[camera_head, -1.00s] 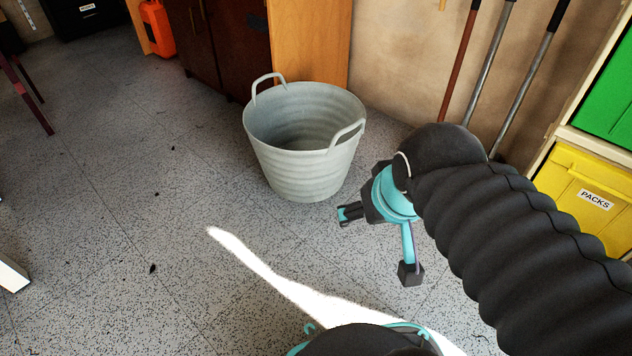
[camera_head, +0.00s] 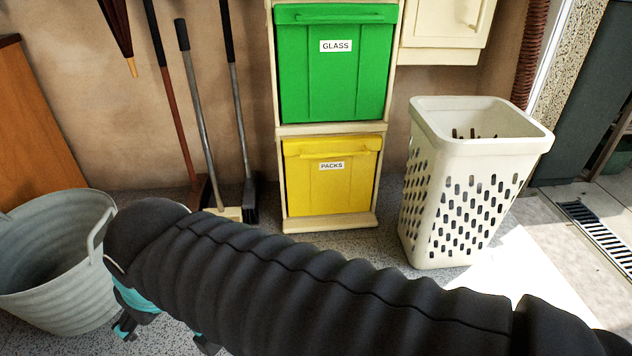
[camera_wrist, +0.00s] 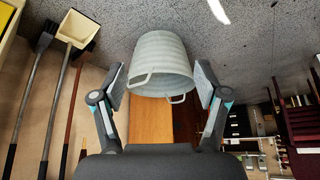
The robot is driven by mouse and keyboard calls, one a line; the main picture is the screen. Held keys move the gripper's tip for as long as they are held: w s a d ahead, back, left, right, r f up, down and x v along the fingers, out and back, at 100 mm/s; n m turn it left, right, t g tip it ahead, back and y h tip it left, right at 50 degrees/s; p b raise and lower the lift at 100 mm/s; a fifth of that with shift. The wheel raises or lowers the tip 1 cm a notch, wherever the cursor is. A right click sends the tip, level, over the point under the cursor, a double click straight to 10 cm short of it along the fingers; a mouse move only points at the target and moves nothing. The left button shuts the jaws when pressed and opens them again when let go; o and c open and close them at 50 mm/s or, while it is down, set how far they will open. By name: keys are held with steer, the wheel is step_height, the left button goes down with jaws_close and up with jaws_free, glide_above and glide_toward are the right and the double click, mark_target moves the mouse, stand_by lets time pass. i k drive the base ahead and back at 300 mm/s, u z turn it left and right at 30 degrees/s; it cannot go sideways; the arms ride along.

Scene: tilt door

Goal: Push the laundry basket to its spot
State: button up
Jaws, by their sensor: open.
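The white laundry basket (camera_head: 465,195) with slotted holes stands upright on the floor, right of the shelf of bins in the head view. My gripper (camera_head: 160,335) is at the lower left of the head view, partly hidden by my black sleeved arm, well apart from the basket. In the wrist view my gripper (camera_wrist: 158,92) is open and empty, its fingers spread. The laundry basket is not in the wrist view.
The grey tub (camera_head: 60,275) stands at the left. A shelf holds a green GLASS bin (camera_head: 335,85) and a yellow PACKS bin (camera_head: 332,180). Brooms (camera_head: 210,150) lean on the wall. A floor drain (camera_head: 600,235) and a sunlit doorway are at the right.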

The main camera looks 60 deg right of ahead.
mark_target(469, 157)
steer(key=z, duration=3.6)
steer(key=k, duration=1.25)
steer(key=u, duration=0.2)
steer(key=i, duration=0.65)
steer(key=u, duration=0.65)
steer(key=i, duration=0.9)
steer(key=z, duration=0.3)
